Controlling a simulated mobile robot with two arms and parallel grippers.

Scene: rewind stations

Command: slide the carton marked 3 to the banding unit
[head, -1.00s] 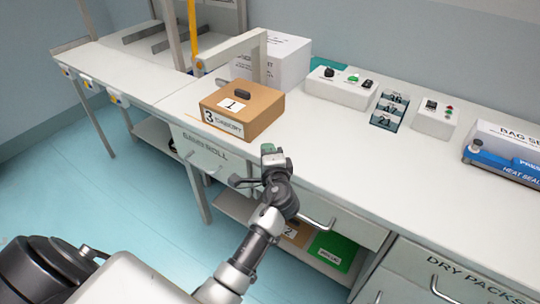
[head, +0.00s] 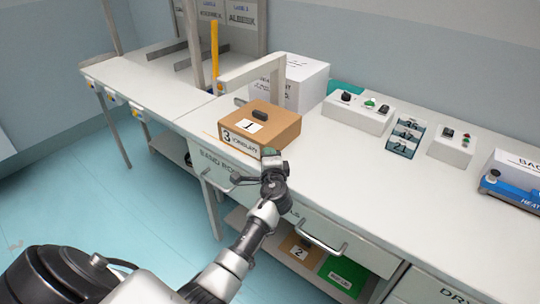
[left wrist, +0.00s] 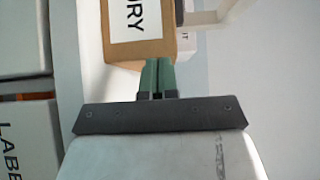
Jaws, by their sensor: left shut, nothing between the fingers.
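The brown carton marked 3 (head: 258,127) sits on the white bench near its front edge, with a dark handle and a white label reading 1 on top. In the left wrist view its labelled side (left wrist: 139,25) is straight ahead of the fingers. My left gripper (head: 270,153) is at the bench's front edge, just in front of the carton. Its green fingers (left wrist: 158,73) are shut and empty, close to the carton; whether they touch it I cannot tell. The grey arch-shaped banding unit (head: 250,72) stands just behind the carton. My right gripper is not in view.
A white box (head: 302,82) stands behind the arch. A control box (head: 357,111), a numbered rack (head: 405,137) and another box with buttons (head: 452,146) stand to the right. Drawer handles (head: 320,246) jut out below the bench edge. Bare bench lies right of the carton.

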